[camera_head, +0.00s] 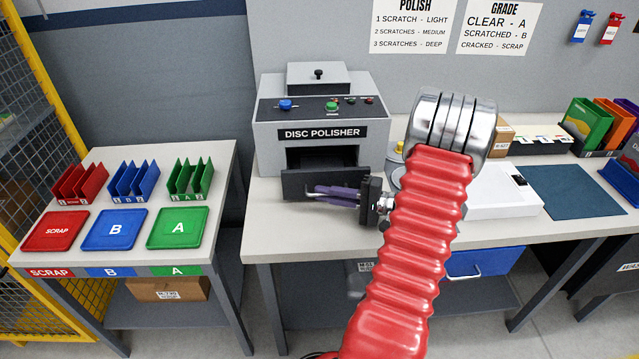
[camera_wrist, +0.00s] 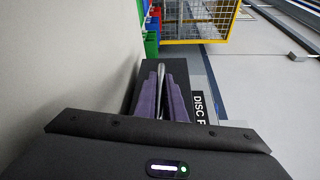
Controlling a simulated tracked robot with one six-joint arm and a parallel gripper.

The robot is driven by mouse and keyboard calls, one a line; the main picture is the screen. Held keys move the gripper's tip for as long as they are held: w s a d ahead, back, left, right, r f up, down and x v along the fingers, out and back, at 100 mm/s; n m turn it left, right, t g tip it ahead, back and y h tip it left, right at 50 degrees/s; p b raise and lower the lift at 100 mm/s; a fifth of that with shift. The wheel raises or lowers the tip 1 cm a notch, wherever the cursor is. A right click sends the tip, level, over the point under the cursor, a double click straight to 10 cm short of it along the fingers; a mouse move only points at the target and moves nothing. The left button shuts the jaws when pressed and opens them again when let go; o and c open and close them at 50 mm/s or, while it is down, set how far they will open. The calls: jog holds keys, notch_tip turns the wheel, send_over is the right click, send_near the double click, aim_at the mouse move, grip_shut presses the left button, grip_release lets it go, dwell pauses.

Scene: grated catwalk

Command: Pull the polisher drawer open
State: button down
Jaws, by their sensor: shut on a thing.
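The grey disc polisher (camera_head: 320,110) stands on the bench in the head view. Its dark drawer front (camera_head: 292,183) sits forward of the body, below a dark opening (camera_head: 322,156), so the drawer is partly out. My gripper (camera_head: 312,190) reaches in from the right, its purple fingers in front of the drawer front. In the wrist view, my gripper (camera_wrist: 163,78) is shut with a silver bar handle (camera_wrist: 160,88) between its fingers. The fingers hide part of the handle and drawer front. The drawer's inside is too dark to make out.
Left of the bench, a table holds red (camera_head: 57,230), blue (camera_head: 116,229) and green (camera_head: 178,227) trays with racks behind them. A white box (camera_head: 500,195) and dark mat (camera_head: 575,190) lie to the right. Bare bench top shows in front of the drawer.

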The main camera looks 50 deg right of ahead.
jog(key=shift+s+a+f, duration=0.15)
jog(key=shift+s+a, duration=0.9)
jog(key=shift+a, duration=0.05)
jog(key=shift+s+a+f, duration=0.1)
jog(key=shift+s+a, duration=0.95)
jog(key=c, duration=1.9)
grip_release()
jog(key=shift+w+d+r, duration=0.1)
jog(key=shift+o, duration=0.3)
jog(key=shift+d, duration=0.1)
jog(key=v, duration=1.3)
jog(key=shift+s+d, duration=0.1)
jog(key=shift+s, duration=0.3)
